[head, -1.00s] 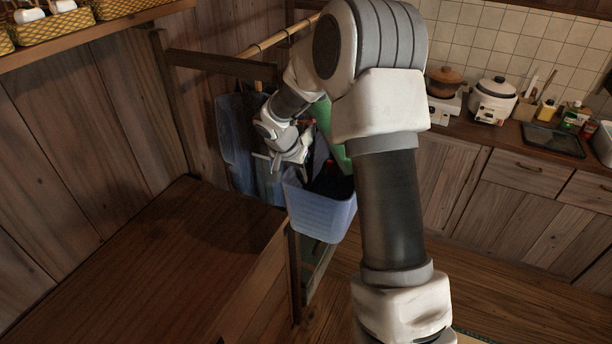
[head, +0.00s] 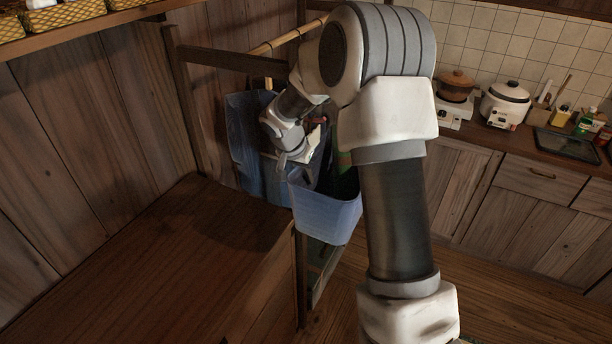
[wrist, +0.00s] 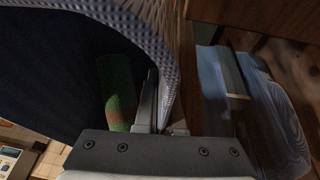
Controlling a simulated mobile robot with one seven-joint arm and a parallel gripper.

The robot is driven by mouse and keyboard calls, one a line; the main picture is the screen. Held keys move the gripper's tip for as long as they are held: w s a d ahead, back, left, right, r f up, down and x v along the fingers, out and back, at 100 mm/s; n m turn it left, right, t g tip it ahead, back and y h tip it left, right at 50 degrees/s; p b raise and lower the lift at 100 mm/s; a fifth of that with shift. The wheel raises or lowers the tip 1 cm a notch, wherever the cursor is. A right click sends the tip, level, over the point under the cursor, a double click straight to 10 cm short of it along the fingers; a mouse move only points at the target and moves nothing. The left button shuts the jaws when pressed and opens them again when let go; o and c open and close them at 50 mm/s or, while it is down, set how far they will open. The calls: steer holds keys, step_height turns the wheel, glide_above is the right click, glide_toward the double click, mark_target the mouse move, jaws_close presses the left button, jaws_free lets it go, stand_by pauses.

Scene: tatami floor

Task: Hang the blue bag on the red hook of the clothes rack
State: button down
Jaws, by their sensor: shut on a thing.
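The blue bag (head: 328,216), a light blue basket-like bag with a dark inside, hangs from my gripper (head: 303,158) beside the wooden rack. In the wrist view my gripper (wrist: 158,105) is shut on the bag's meshed wall near its rim, with the dark inside of the bag (wrist: 174,60) to the left. The clothes rack has a bamboo bar (head: 285,41) and a dark wooden beam (head: 225,60). My arm covers part of the rack.
A blue garment (head: 245,140) hangs just left of my gripper; it also shows in the wrist view (wrist: 215,85). A bare brown wooden surface (head: 160,260) lies at the lower left. A kitchen counter with a rice cooker (head: 504,105) stands at the right.

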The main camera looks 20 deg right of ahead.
steer(key=c, duration=0.9)
jaws_free()
steer(key=shift+c, duration=0.2)
steer(key=v, duration=1.7)
steer(key=s+r+n+t+y, duration=0.1)
steer(key=s+r+n, duration=0.4)
steer(key=s, duration=1)
steer(key=s+a+f+n+t+y, duration=0.1)
steer(key=s+f+n+t+y, duration=0.1)
steer(key=s, duration=1.1)
steer(key=shift+a+f+n+y+b, duration=0.15)
steer(key=shift+a+n+y+b, duration=0.2)
steer(key=shift+n, duration=0.55)
steer(key=shift+s+d, duration=0.1)
